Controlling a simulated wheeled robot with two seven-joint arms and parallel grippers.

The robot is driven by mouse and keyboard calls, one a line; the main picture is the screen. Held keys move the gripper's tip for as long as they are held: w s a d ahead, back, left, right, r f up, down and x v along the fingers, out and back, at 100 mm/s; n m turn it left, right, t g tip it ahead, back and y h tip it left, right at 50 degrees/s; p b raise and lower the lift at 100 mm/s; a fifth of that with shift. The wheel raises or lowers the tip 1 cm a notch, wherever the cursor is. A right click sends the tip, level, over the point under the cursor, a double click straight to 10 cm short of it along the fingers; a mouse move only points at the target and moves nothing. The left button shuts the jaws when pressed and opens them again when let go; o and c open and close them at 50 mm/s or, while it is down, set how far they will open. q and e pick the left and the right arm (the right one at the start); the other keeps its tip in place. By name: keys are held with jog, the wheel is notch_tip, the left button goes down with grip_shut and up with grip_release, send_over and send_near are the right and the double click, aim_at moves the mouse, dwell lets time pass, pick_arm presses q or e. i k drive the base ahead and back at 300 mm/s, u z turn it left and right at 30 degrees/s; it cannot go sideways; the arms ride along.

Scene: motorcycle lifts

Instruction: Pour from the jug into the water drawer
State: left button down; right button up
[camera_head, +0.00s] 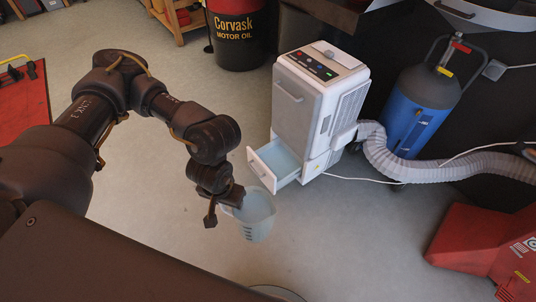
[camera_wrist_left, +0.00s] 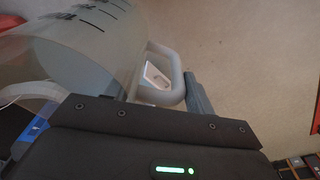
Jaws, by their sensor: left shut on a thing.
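A translucent jug (camera_head: 257,222) with dark marks on its side hangs above the floor, just in front of the water drawer, and looks about upright. My left gripper (camera_head: 225,203) is shut on the jug at its left side. In the left wrist view the jug (camera_wrist_left: 75,55) fills the upper left, and its loop handle (camera_wrist_left: 168,75) lies beside a finger of my gripper (camera_wrist_left: 197,97). The water drawer (camera_head: 287,180) is pulled out low at the front of the white machine, with a pale blue inside. My right gripper is out of view.
The white wheeled machine (camera_head: 307,105) stands behind the drawer. A ribbed hose (camera_head: 420,172) runs from it to the right, near a blue cylinder (camera_head: 420,105). A black oil drum (camera_head: 237,45) stands behind. Red equipment (camera_head: 480,240) is at the lower right. The floor around the jug is clear.

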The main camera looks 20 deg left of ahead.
aim_at(276, 168)
jog(key=i, duration=1)
